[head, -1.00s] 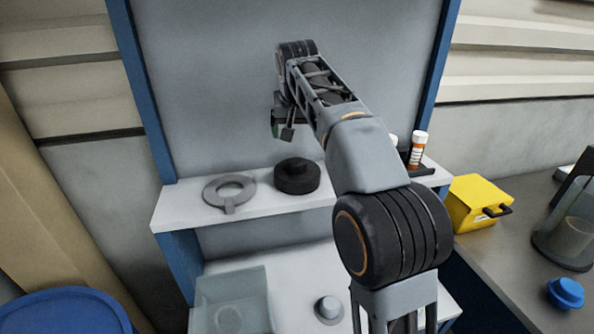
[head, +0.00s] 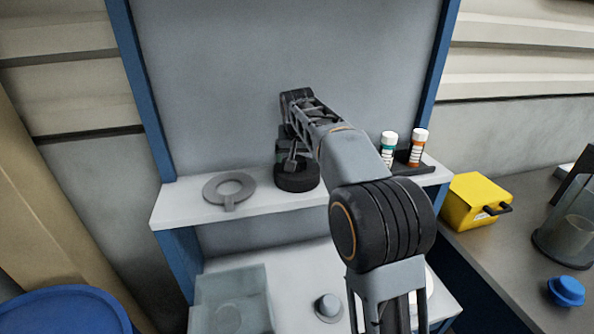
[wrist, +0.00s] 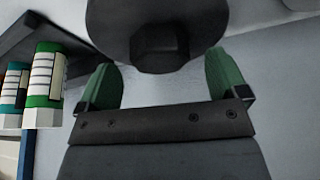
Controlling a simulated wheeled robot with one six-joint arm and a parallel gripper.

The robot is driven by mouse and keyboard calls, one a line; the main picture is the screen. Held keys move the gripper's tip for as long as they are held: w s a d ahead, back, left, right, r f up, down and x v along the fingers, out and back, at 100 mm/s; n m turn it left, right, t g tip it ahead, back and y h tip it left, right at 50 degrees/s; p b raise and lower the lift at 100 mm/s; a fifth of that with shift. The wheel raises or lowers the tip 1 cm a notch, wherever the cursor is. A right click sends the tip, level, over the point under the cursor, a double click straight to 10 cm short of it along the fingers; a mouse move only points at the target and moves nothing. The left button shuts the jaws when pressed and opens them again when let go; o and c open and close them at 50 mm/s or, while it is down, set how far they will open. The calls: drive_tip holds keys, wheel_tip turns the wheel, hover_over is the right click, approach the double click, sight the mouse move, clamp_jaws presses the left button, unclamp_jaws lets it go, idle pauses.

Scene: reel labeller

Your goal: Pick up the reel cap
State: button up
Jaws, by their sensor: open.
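The reel cap, a black round disc (head: 297,182) with a raised knob, sits on the white upper shelf. It fills the top of the wrist view (wrist: 118,22), where its knob points toward my gripper. My gripper (head: 290,163) is just above the cap and hides part of its top in the head view. In the wrist view my gripper (wrist: 160,72) is open, its two green fingers standing wide on either side of the knob. I see gaps between the fingers and the knob. Nothing is held.
A clear bin (head: 235,290) and a grey knobbed piece (head: 328,307) are below. A back panel rises behind the shelf.

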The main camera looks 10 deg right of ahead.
drive_tip(key=shift+x, duration=0.85)
drive_tip(key=shift+c, duration=0.4)
drive_tip(key=c, duration=1)
drive_tip(key=shift+c, duration=0.5)
drive_tip(key=shift+r, duration=0.2)
